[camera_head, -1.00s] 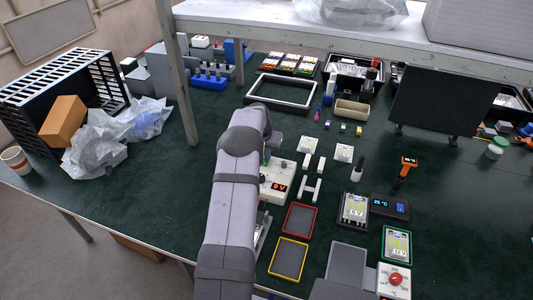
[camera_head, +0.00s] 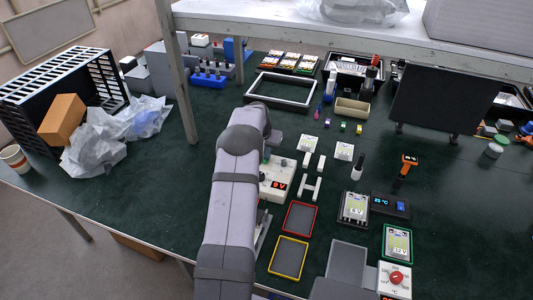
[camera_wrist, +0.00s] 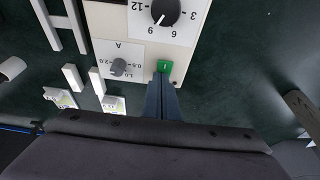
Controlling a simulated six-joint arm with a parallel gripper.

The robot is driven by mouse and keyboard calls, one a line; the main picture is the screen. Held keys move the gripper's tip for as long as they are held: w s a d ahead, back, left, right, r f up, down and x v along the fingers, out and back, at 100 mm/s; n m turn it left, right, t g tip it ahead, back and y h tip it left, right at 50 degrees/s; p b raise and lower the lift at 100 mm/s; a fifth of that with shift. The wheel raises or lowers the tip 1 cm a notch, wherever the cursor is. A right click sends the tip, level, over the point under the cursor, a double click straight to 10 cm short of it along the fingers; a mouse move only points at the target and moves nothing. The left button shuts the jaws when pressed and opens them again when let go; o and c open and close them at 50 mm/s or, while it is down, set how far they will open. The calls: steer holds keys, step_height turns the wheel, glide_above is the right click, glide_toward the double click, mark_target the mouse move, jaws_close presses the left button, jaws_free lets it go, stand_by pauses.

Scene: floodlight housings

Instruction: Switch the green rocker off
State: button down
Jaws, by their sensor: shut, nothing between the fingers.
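The green rocker (camera_wrist: 165,67) sits at the lower right corner of the face of a white control box (camera_wrist: 101,22) in the wrist view. It carries a small white mark. My gripper (camera_wrist: 163,78) is shut and empty, with its dark fingertips right at the rocker's lower edge; whether they touch it is unclear. In the head view the white control box (camera_head: 285,165) shows a lit red display (camera_head: 279,185). My arm covers the box's left part and my gripper there.
On the box, a black dial (camera_wrist: 165,10) and a smaller grey knob (camera_wrist: 119,66) are near the rocker. White H-shaped parts (camera_head: 311,188) and red (camera_head: 300,218) and yellow (camera_head: 289,257) framed trays lie beside the box. Green table is bare right of the rocker in the wrist view.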

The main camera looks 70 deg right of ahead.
steer(key=shift+a+f, duration=0.2)
steer(key=shift+a, duration=0.3)
steer(key=shift+a+f, duration=0.2)
steer(key=shift+a, duration=0.25)
step_height(320, 180, up, 5)
steer(key=p, duration=0.3)
steer(key=shift+a+f, duration=0.1)
steer(key=shift+a+r+b, duration=0.15)
steer(key=shift+r+b, duration=0.1)
steer(key=shift+b, duration=0.3)
steer(key=b+v, duration=0.2)
steer(key=v, duration=0.7)
steer(key=shift+r, duration=0.1)
